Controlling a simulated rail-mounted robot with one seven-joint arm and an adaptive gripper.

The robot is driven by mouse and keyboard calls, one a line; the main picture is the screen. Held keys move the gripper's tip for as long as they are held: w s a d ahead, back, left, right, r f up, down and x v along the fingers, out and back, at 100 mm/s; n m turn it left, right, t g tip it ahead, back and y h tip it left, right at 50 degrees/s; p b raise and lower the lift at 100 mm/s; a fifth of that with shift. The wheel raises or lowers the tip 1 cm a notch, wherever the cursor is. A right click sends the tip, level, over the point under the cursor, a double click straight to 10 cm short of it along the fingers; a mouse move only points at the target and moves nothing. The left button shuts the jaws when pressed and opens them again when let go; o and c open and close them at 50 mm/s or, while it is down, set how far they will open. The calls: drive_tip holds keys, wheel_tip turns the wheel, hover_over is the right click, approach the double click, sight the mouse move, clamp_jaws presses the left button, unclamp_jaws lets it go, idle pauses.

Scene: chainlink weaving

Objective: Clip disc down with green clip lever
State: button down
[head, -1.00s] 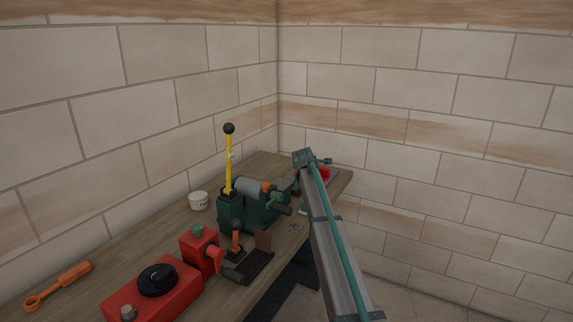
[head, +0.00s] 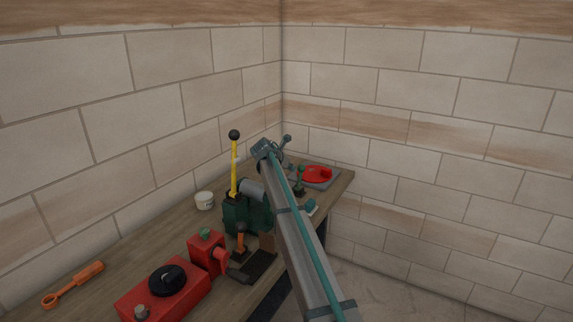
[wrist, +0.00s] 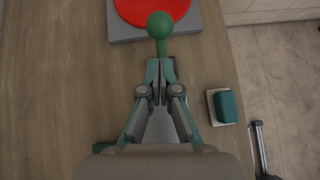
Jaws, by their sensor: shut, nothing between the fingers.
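A red disc (head: 317,174) lies on a grey plate (head: 330,183) at the far end of the bench. In the wrist view the disc (wrist: 155,6) is cut off by the top edge. The green clip lever (wrist: 160,26), with a round knob, stands over the near edge of the grey plate (wrist: 195,28). My gripper (wrist: 160,66) is shut and empty, with its fingertips just below the lever's stem in that view. I cannot tell whether they touch it.
A teal block (wrist: 228,107) on a white base lies right of my gripper, near the bench's edge. A green machine with a yellow lever (head: 235,168), a white cup (head: 204,200), a red machine (head: 170,290) and an orange tool (head: 75,286) occupy the nearer bench (head: 130,260).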

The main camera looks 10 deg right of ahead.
sight(300, 173)
drive_tip(key=shift+p+x, duration=0.55)
drive_tip(key=shift+x, duration=1.85)
drive_tip(key=shift+d+r, duration=0.1)
drive_tip(key=shift+r, duration=0.05)
